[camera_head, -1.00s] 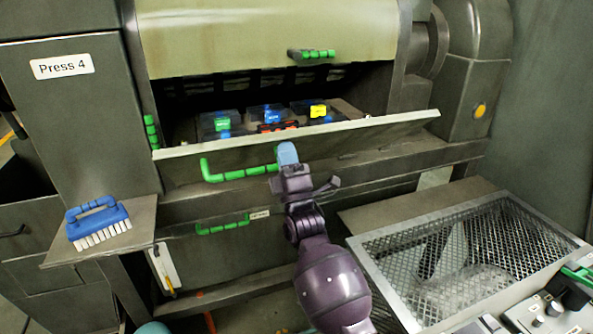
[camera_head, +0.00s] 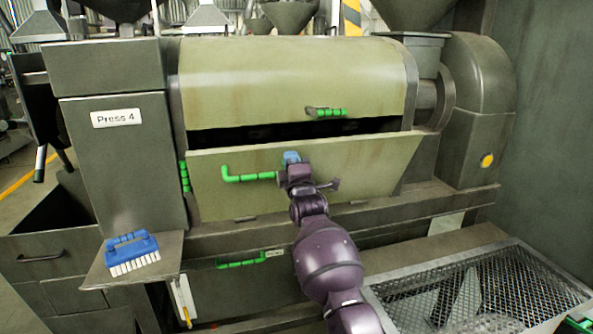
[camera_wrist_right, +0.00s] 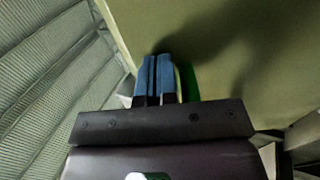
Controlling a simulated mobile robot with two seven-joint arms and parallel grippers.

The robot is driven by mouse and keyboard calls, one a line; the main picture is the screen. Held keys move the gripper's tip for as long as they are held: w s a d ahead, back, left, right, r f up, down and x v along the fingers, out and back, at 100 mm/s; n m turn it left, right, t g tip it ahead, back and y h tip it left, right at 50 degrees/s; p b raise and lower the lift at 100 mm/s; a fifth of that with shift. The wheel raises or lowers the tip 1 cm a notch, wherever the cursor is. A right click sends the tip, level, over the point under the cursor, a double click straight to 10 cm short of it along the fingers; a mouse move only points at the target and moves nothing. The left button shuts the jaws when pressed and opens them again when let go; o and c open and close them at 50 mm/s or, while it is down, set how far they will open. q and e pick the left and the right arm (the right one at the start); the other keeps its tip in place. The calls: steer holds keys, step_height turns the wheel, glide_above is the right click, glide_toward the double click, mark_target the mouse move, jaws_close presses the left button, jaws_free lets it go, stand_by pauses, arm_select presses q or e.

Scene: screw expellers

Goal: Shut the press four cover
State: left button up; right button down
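Press 4 stands ahead, marked by its "Press 4" label (camera_head: 116,118). Its olive front cover (camera_head: 360,165) is hinged along the bottom and tilted up steeply, with a dark gap between its top edge and the upper hood (camera_head: 290,75). A green bent handle (camera_head: 248,178) sits on the cover's face. My right gripper (camera_head: 291,158) is at the cover, by the handle's right end. In the right wrist view its blue fingers (camera_wrist_right: 157,78) are together, with the green handle (camera_wrist_right: 190,82) beside them, not between them. Exact contact is hidden. My left gripper is out of view.
A blue brush (camera_head: 132,252) lies on a side shelf (camera_head: 105,272) at the left. A mesh-topped tray (camera_head: 480,290) stands at the lower right. A lower drawer has a green handle (camera_head: 241,264). The hood has another green handle (camera_head: 330,113).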

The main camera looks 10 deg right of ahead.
mark_target(287, 147)
steer(key=shift+g, duration=0.9)
steer(key=x, duration=0.2)
steer(key=r+x, duration=0.1)
steer(key=x, duration=0.1)
steer(key=shift+w+p, duration=0.15)
steer(key=shift+p, duration=0.15)
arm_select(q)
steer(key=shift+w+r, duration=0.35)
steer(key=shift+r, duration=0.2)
arm_select(e)
steer(key=w+r+g, duration=0.1)
steer(key=w+g, duration=0.2)
steer(key=w, duration=0.3)
steer(key=shift+w, duration=0.35)
steer(key=shift+a+r, duration=0.1)
steer(key=shift+r, duration=0.05)
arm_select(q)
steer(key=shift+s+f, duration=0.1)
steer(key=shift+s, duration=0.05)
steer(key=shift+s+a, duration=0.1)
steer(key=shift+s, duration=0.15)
arm_select(e)
steer(key=shift+r, duration=0.15)
